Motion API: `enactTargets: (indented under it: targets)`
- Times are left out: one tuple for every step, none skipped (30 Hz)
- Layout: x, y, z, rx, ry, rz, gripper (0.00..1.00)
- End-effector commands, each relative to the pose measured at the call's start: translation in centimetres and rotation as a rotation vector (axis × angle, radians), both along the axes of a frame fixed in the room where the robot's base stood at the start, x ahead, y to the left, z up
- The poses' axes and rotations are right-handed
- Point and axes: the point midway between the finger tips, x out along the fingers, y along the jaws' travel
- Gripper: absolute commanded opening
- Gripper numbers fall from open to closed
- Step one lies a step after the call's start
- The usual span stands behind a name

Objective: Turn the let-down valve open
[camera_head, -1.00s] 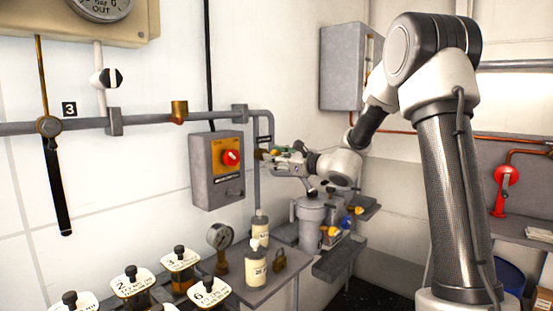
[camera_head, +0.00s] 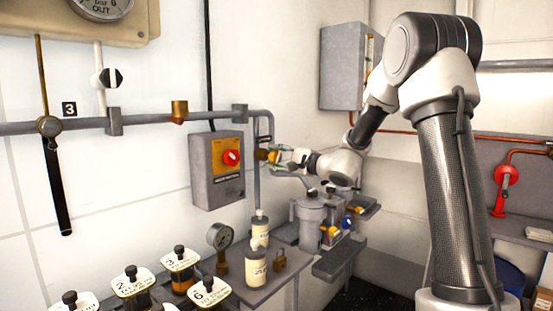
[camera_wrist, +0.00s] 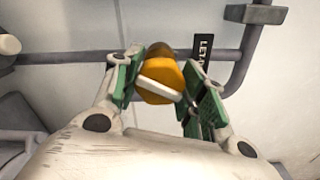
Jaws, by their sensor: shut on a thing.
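The let-down valve shows in the wrist view as an orange-yellow knob (camera_wrist: 160,80) with a white bar across it, on a grey pipe. A dark label with letters starting "LET" (camera_wrist: 202,58) is beside it. My gripper (camera_wrist: 162,84) has its green-padded fingers on either side of the knob and is shut on it. In the head view, my gripper (camera_head: 279,157) is at the valve (camera_head: 262,155) by the vertical pipe, right of the grey box. The fingers partly hide the valve there.
A grey switch box with a red knob (camera_head: 232,157) is close left of the valve. Below are a shelf (camera_head: 262,293) with bottles (camera_head: 256,268), a gauge (camera_head: 220,236) and a padlock (camera_head: 279,260). A grey canister (camera_head: 311,222) stands under my wrist.

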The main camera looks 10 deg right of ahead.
Motion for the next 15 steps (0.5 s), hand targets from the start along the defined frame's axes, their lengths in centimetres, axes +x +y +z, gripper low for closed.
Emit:
enactTargets:
  targets:
    - [-0.04,0.01,-0.1,-0.035,-0.023,0.001,0.17]
    - [-0.04,0.01,-0.11,-0.058,-0.04,0.001,0.17]
    - [-0.04,0.01,-0.11,-0.087,-0.061,0.001,0.17]
    - [-0.05,0.01,-0.11,-0.109,-0.077,0.001,0.17]
    - [-0.05,0.01,-0.12,-0.13,-0.092,0.001,0.17]
    - [-0.05,0.01,-0.12,-0.157,-0.112,0.001,0.17]
    - [-0.05,0.02,-0.13,-0.178,-0.127,0.001,0.17]
    - [-0.05,0.02,-0.13,-0.196,-0.14,0.001,0.17]
    - [-0.05,0.02,-0.14,-0.221,-0.159,0.001,0.17]
    - [-0.05,0.02,-0.15,-0.238,-0.171,0.001,0.17]
    - [-0.05,0.02,-0.15,-0.256,-0.184,0.001,0.17]
    - [-0.05,0.02,-0.16,-0.277,-0.199,0.001,0.17]
    - [-0.05,0.02,-0.17,-0.291,-0.209,0.001,0.17]
    - [-0.05,0.02,-0.17,-0.307,-0.219,0.002,0.17]
    - [-0.05,0.02,-0.17,-0.323,-0.231,0.002,0.17]
